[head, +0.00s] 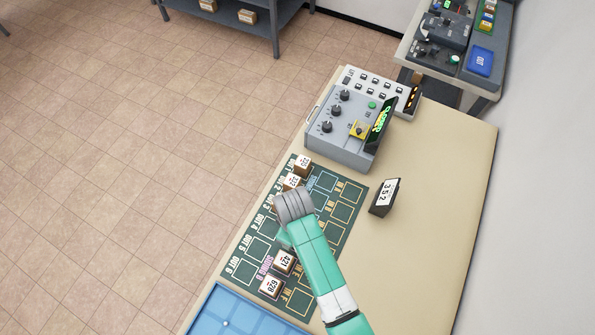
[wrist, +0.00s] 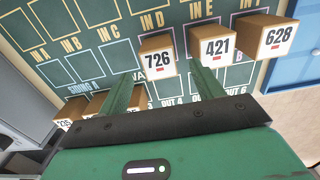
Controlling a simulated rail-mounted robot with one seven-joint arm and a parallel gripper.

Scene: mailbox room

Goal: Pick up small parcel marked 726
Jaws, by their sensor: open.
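The small parcel marked 726 (wrist: 158,58) is a brown box with a white label. In the wrist view it lies on the green mat just beyond and between my fingertips. My gripper (wrist: 161,72) is open, one green finger to each side of the parcel's lower edge, with nothing visibly held. I cannot tell how much height separates them. In the head view my arm covers the parcel, and only part of my gripper (head: 285,240) shows beside the wrist.
Parcel 421 (wrist: 216,48) stands close right of 726, with parcel 628 (wrist: 275,38) beyond it. Other parcels (head: 302,166) sit at the mat's far end. A grey control box (head: 345,125) and a black 352 display (head: 384,197) share the table. The mat's right columns (head: 345,190) look empty.

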